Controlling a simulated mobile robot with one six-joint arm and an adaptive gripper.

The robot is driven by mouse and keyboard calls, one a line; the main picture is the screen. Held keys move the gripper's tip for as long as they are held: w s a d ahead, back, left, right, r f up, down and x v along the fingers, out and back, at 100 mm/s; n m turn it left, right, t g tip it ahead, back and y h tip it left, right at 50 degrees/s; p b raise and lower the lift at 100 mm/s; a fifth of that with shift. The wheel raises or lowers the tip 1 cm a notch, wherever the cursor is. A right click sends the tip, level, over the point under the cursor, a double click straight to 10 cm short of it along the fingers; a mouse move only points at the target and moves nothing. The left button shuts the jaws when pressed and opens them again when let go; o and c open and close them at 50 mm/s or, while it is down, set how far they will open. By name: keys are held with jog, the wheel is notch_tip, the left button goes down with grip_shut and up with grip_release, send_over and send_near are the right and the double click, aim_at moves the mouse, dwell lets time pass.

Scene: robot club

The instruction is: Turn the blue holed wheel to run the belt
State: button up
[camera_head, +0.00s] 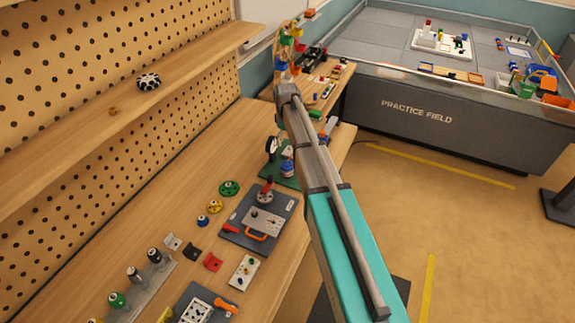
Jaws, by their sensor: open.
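A rig on a green base (283,182) stands on the workbench near the middle, partly behind my forearm. A blue part with some white (287,168) sits on it, too small and covered to tell whether it is the holed wheel. A dark round part with a pale patch (272,146) stands upright at the rig's left. I cannot make out the belt. My arm reaches up and away over the bench, passing just right of the rig. I cannot make out my gripper's fingers; the arm's end is hidden or unclear.
A grey panel with an orange handle (262,237) lies nearer. A pegboard shelf (100,125) borders the left. The practice field (440,115) stands behind right.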

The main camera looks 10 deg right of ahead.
aim_at(287, 164)
jog(key=shift+f+b, duration=6.25)
jog(key=shift+f, duration=0.2)
jog(key=c, duration=1)
jog(key=shift+d, duration=0.1)
